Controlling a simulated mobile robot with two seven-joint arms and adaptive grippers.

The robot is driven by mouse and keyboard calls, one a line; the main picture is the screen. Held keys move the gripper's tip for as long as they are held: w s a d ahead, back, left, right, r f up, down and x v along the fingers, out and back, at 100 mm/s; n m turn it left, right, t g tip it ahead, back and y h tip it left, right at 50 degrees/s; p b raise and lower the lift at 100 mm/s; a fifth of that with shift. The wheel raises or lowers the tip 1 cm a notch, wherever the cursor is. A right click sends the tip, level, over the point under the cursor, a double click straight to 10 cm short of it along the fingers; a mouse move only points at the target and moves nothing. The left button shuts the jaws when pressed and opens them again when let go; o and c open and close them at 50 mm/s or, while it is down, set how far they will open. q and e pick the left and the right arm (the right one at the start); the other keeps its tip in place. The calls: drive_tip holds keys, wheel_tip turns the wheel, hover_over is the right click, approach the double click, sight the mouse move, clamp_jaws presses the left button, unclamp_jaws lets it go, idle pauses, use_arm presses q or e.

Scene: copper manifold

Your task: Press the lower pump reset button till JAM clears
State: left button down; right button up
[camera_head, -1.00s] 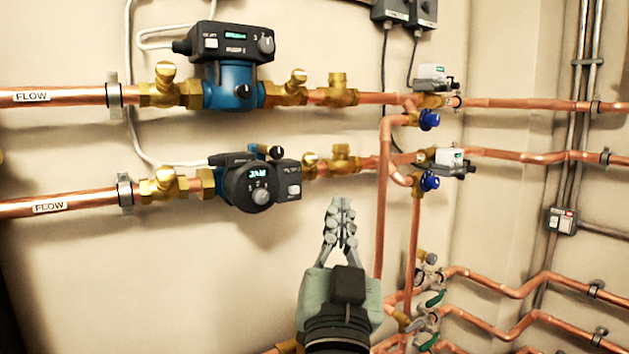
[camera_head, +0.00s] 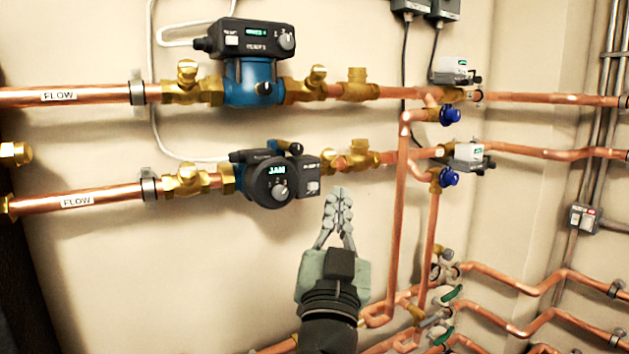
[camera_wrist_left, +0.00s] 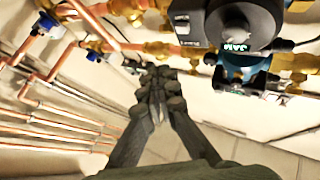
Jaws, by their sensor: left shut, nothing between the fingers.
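The lower pump (camera_head: 268,180) is on the lower FLOW pipe in the head view. Its round dark face shows JAM in lit letters, with a grey knob below. A box with a pale button (camera_head: 312,187) joins its right side. My left gripper (camera_head: 338,192) is shut and empty, pointing up, just right of and slightly below that box, apart from it in the picture. In the left wrist view the shut fingers (camera_wrist_left: 157,82) are at the centre, and the lower pump (camera_wrist_left: 238,40) shows upside down at upper right. My right gripper is not in view.
The upper pump (camera_head: 250,70) sits above on its own pipe. Brass valves (camera_head: 186,178) flank both pumps. Vertical copper pipes (camera_head: 397,230) with blue-capped valves (camera_head: 449,178) stand right of my gripper. The bare wall (camera_head: 170,280) below the lower pump is clear.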

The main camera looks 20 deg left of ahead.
sight(313, 186)
use_arm(q)
drive_tip(key=shift+w+a, duration=0.65)
drive_tip(key=shift+a, duration=0.15)
drive_tip(key=shift+w+a, duration=0.6)
drive_tip(key=shift+a, duration=0.2)
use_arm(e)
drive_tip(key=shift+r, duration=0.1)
use_arm(q)
drive_tip(key=shift+b, duration=0.35)
drive_tip(key=shift+w+a, duration=0.25)
drive_tip(key=shift+a, duration=0.05)
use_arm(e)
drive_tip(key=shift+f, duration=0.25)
